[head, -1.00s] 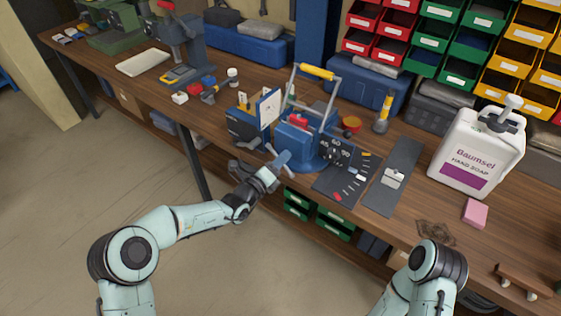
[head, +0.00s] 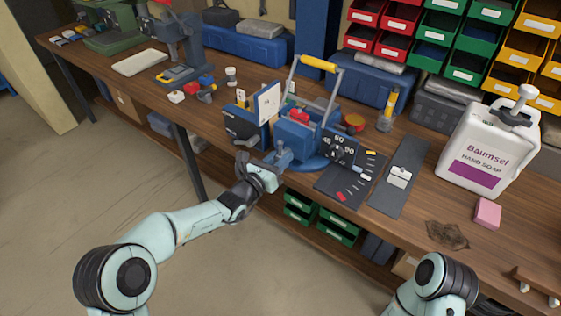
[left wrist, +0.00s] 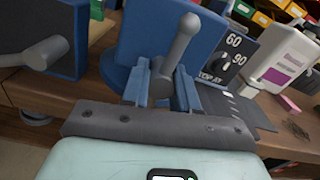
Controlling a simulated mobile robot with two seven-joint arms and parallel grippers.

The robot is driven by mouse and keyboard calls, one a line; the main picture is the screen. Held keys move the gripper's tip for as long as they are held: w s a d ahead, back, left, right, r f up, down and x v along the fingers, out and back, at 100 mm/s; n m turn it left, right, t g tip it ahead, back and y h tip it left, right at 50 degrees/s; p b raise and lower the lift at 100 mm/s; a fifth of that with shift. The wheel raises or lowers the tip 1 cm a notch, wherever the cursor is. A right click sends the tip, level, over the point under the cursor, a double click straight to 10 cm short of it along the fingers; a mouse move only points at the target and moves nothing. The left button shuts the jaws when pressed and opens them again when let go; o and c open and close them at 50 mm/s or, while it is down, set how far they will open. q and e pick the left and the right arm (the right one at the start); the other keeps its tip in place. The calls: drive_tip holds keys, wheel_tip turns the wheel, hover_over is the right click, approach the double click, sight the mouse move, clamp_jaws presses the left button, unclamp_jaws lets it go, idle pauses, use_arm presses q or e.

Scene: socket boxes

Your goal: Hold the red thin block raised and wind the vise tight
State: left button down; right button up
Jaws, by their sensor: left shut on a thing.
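The blue vise (head: 296,140) stands near the table's front edge, with a red block (head: 299,116) low at its top; how the block sits there is hard to tell. My left gripper (head: 276,164) is at the vise's front, shut on the grey-blue handle (head: 284,153). In the left wrist view, the handle (left wrist: 182,42) rises between the two blue fingers (left wrist: 161,88), tilted slightly right. The vise's blue front face is behind it. My right gripper is out of view; only part of that arm shows at lower right.
A dark panel (head: 245,127) with a white sheet is left of the vise. A dial (head: 339,149) and dark mat (head: 342,190) are right, beside a grey plate (head: 400,172). A soap jug (head: 478,153) and pink block (head: 487,213) are farther right. A yellow-topped handle (head: 318,64) arches over the vise.

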use_arm(q)
drive_tip(key=shift+f+m+b, duration=0.2)
drive_tip(key=shift+m+b, duration=0.2)
drive_tip(key=shift+m, duration=0.2)
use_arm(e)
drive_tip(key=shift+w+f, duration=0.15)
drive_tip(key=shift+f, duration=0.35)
use_arm(q)
drive_tip(key=shift+a, duration=0.1)
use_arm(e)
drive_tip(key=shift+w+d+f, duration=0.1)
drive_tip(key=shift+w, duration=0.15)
use_arm(q)
drive_tip(key=c, duration=0.9)
unclamp_jaws()
drive_tip(key=shift+o, duration=0.2)
drive_tip(key=shift+s+r, duration=0.15)
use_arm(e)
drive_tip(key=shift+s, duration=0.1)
use_arm(q)
drive_tip(key=v, duration=1.3)
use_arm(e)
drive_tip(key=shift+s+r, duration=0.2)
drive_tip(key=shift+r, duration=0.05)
use_arm(q)
drive_tip(key=shift+s+a, duration=0.15)
